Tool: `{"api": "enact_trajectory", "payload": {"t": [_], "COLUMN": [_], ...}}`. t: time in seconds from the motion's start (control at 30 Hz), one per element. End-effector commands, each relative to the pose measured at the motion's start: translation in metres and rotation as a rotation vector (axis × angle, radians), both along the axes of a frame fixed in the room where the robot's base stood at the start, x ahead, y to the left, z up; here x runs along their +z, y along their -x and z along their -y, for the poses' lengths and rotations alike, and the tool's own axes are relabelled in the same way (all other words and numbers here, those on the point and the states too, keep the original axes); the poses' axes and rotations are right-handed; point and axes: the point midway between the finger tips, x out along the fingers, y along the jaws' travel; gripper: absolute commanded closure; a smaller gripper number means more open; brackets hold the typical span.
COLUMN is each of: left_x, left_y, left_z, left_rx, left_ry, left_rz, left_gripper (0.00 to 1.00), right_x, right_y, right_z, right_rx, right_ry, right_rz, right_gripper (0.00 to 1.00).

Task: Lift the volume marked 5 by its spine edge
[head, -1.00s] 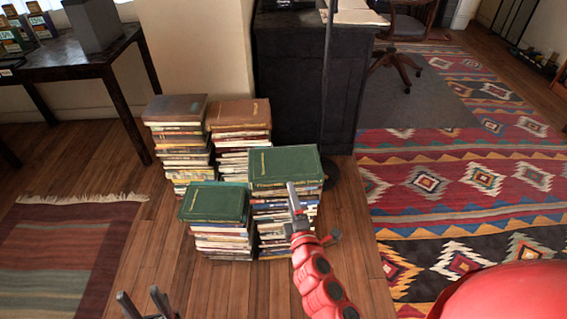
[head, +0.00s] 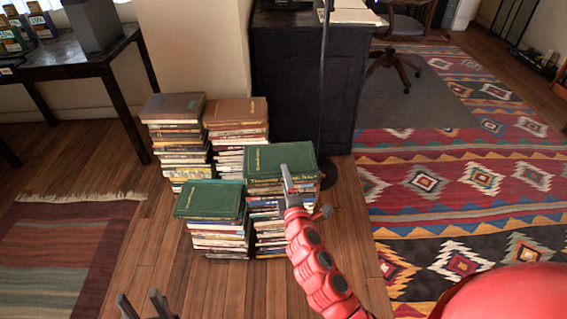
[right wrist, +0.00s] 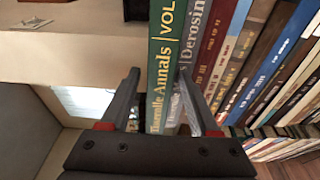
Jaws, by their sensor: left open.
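The right-front stack has a dark green volume (head: 275,159) on top in the head view. In the right wrist view a green spine (right wrist: 164,55) reads "Annals" and "VOL"; the number is cut off, so I cannot tell whether it is 5. My right gripper (head: 303,190) is at this stack's right front side, partly covering it. In the right wrist view its fingers (right wrist: 159,75) are open, one on each side of the green spine. The right finger overlaps a grey-blue spine (right wrist: 193,45) beside it. Contact is unclear. My left gripper (head: 142,300) is open and empty, low over the floor.
Another green-topped stack (head: 210,199) stands just left, with two brown-topped stacks (head: 172,107) (head: 236,111) behind. A black cabinet (head: 300,90) and a thin dark pole (head: 326,90) stand behind the right-front stack. Wooden floor (head: 165,235) is clear in front.

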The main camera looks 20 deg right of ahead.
Motion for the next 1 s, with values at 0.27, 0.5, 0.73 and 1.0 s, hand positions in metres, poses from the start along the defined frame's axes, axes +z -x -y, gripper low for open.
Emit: {"api": "enact_trajectory", "payload": {"t": [0.27, 0.5, 0.73, 1.0], "left_x": [0.0001, 0.0002, 0.0002, 0.0003], "left_y": [0.0, 0.0, 0.0, 0.0], "left_z": [0.0, 0.0, 0.0, 0.0], "left_rx": [0.0, 0.0, 0.0, 0.0], "left_ry": [0.0, 0.0, 0.0, 0.0], "left_rz": [0.0, 0.0, 0.0, 0.0], "left_gripper": [0.5, 0.5, 0.5, 0.5], "right_x": [0.0021, 0.0025, 0.0029, 0.0029], "right_y": [-0.0002, -0.0002, -0.0002, -0.0002], "right_z": [-0.0008, -0.001, -0.0011, -0.0011], "right_rx": [0.002, 0.002, 0.003, 0.002], "right_ry": [0.0, 0.0, 0.002, 0.002], "right_rz": [0.004, 0.005, 0.006, 0.006], "right_gripper": [0.94, 1.0, 1.0, 1.0]}}
